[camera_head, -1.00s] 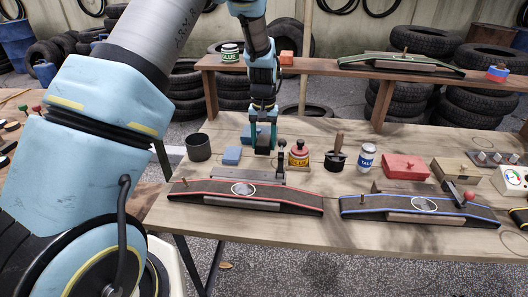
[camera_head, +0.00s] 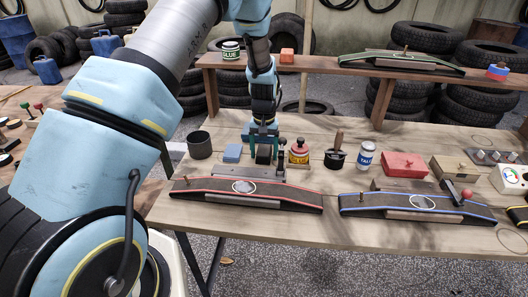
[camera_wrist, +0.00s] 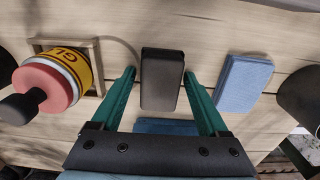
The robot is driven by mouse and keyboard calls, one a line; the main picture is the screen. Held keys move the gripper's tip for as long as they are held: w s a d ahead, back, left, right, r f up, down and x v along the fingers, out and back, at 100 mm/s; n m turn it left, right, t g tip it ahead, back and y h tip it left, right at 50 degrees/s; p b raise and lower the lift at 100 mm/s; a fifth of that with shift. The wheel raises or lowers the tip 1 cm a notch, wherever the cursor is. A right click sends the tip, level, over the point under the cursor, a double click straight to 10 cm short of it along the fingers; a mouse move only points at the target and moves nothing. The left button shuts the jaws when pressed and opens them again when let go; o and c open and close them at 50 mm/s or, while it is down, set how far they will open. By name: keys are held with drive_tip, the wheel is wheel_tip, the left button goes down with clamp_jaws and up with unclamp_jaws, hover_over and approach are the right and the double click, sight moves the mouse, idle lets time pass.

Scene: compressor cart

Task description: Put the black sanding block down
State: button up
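The black sanding block (camera_head: 264,154) is on the wooden table, behind the red-edged ramp. In the wrist view the black block (camera_wrist: 162,78) lies between my two teal fingers. My gripper (camera_head: 264,140) is low over the table with its fingers on either side of the block. In the wrist view my gripper (camera_wrist: 161,74) looks open, with narrow strips of wood showing between each finger and the block. Whether the block's underside rests fully on the table is hidden.
A blue block (camera_head: 232,153) and a dark cup (camera_head: 199,145) stand left of the black block. The glue jar (camera_head: 299,151) is close on its right. Another blue block (camera_wrist: 166,127) lies partly under my gripper. The red-edged ramp (camera_head: 215,190) lies in front.

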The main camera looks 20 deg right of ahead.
sight(264, 150)
drive_tip(key=shift+o, duration=0.4)
drive_tip(key=shift+r, duration=0.1)
drive_tip(key=shift+r, duration=0.2)
wheel_tip(264, 150, up, 12)
drive_tip(key=b, duration=0.3)
drive_tip(key=s+a+r+n, duration=0.1)
drive_tip(key=a+r, duration=0.1)
drive_tip(key=a, duration=0.7)
drive_tip(key=s+a+r+n, duration=0.1)
drive_tip(key=a+n, duration=0.1)
drive_tip(key=a, duration=0.7)
drive_tip(key=s+a+n+t, duration=0.1)
drive_tip(key=s+a, duration=0.9)
drive_tip(key=a, duration=0.4)
drive_tip(key=shift+a+r+n+t, duration=0.3)
drive_tip(key=shift+r, duration=0.1)
